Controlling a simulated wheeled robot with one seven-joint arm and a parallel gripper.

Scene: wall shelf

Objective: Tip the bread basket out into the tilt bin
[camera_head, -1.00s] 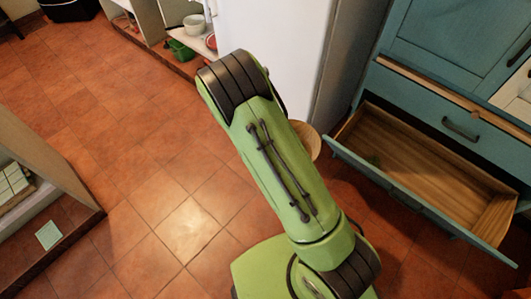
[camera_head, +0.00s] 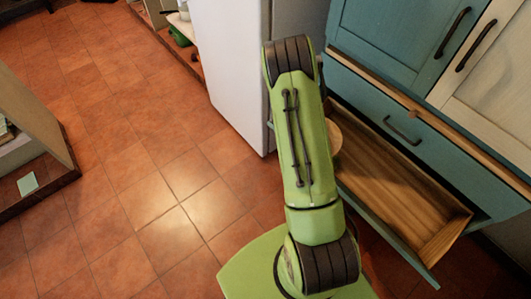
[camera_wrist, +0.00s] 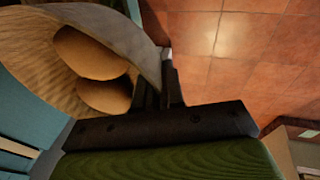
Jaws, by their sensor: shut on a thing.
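The bread basket (camera_wrist: 35,60) is a round, tan, bowl-like vessel in the wrist view, tilted in the picture. Two brown rolls (camera_wrist: 90,52) lie inside it. My gripper (camera_wrist: 168,72) is shut on the basket's rim at its right side. In the head view my arm hides the gripper and most of the basket. Only a pale curved edge of the basket (camera_head: 335,137) shows right of my arm, overlapping the left end of the tilt bin (camera_head: 405,190). The bin is open, teal outside with bare wood inside. The visible part of its inside looks empty.
Teal cabinet doors (camera_head: 385,40) and a cream door (camera_head: 485,70) stand above the bin, with a wooden ledge (camera_head: 410,108) between. A white fridge (camera_head: 230,75) stands left of the bin.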

